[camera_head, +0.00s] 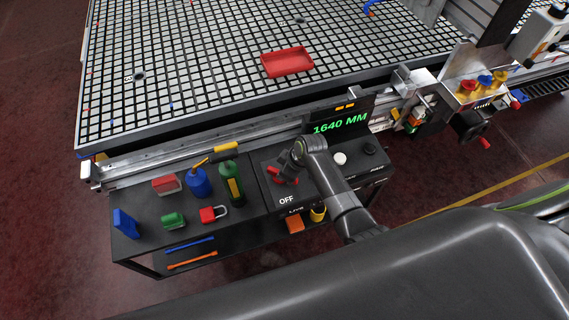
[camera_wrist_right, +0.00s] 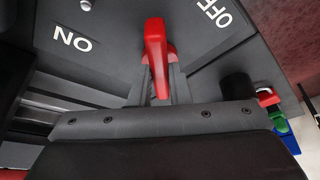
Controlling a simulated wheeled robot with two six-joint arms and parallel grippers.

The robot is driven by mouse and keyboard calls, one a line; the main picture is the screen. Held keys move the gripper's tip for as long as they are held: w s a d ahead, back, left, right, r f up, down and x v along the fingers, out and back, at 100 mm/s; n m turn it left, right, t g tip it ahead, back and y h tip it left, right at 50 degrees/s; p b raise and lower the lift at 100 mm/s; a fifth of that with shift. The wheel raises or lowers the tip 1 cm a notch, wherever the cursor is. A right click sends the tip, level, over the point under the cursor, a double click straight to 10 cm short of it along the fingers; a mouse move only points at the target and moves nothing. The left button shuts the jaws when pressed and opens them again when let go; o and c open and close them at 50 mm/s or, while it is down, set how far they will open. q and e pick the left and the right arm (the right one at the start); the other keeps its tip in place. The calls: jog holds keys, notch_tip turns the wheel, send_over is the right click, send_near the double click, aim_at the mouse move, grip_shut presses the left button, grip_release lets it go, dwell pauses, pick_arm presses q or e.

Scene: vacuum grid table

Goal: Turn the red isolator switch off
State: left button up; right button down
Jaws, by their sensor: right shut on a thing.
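The red isolator switch (camera_head: 275,172) sits on the black control panel, beside a white OFF label. Its red handle (camera_wrist_right: 155,55) shows in the right wrist view, with ON printed to its left and OFF to its upper right. The handle runs roughly up the picture between the two labels. My right gripper (camera_head: 287,170) is down at the switch. In the right wrist view its fingers (camera_wrist_right: 158,92) are shut on the red handle, one on either side; the handle's near part is partly hidden. My left gripper is not in view.
A lit display (camera_head: 340,123) and a white button (camera_head: 340,158) are on the panel near my right arm. A red padlock (camera_head: 214,214), blue bottle (camera_head: 199,182) and green bottle (camera_head: 231,180) stand left. A red tray (camera_head: 287,62) lies on the grid table (camera_head: 200,60).

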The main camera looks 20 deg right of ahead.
jog(key=m+p, duration=0.1)
jog(key=m+h+p, duration=0.1)
jog(key=m, duration=0.1)
jog(key=m+t+p, duration=0.1)
jog(key=shift+s+a+r+m+h, duration=0.15)
jog(key=shift+a+r+m+h, duration=0.05)
jog(key=shift+a+m+h, duration=0.1)
jog(key=shift+a+f+m+h+p, duration=0.15)
jog(key=shift+m+h+p, duration=0.4)
jog(key=shift+m, duration=0.55)
jog(key=shift+a+m+h+p, duration=0.1)
jog(key=shift+m+h+p, duration=0.2)
jog(key=shift+m, duration=0.7)
jog(key=c, duration=1.4)
grip_release()
jog(key=shift+o, duration=0.2)
jog(key=shift+s, duration=0.1)
